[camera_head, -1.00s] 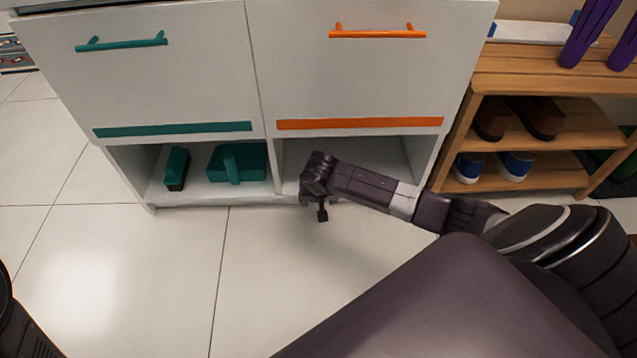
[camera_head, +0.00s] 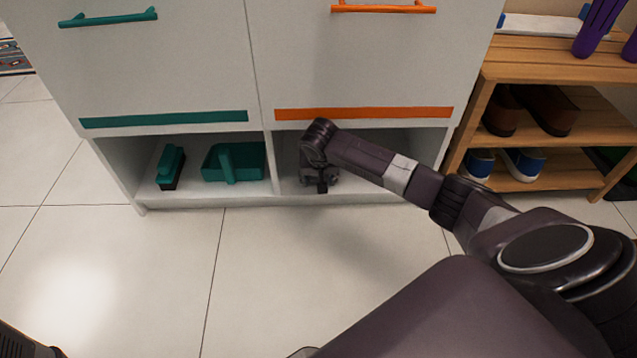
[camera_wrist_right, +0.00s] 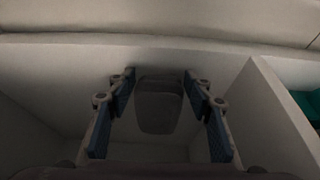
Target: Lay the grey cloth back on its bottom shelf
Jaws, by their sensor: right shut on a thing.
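The grey cloth (camera_wrist_right: 158,108) shows as a dark, folded-looking shape between the blue-padded fingers of my right gripper (camera_wrist_right: 158,80) in the right wrist view. The gripper is shut on it. In the head view my right gripper (camera_head: 321,184) is inside the front of the right bottom compartment, low over its shelf floor (camera_head: 375,187). The cloth cannot be made out there. Whether it touches the shelf floor I cannot tell.
A divider (camera_head: 268,172) separates this compartment from the left one, which holds a teal brush (camera_head: 170,166) and a teal caddy (camera_head: 245,162). The orange-striped drawer front (camera_head: 365,75) hangs just above my right wrist. A wooden shoe rack (camera_head: 545,166) stands at right.

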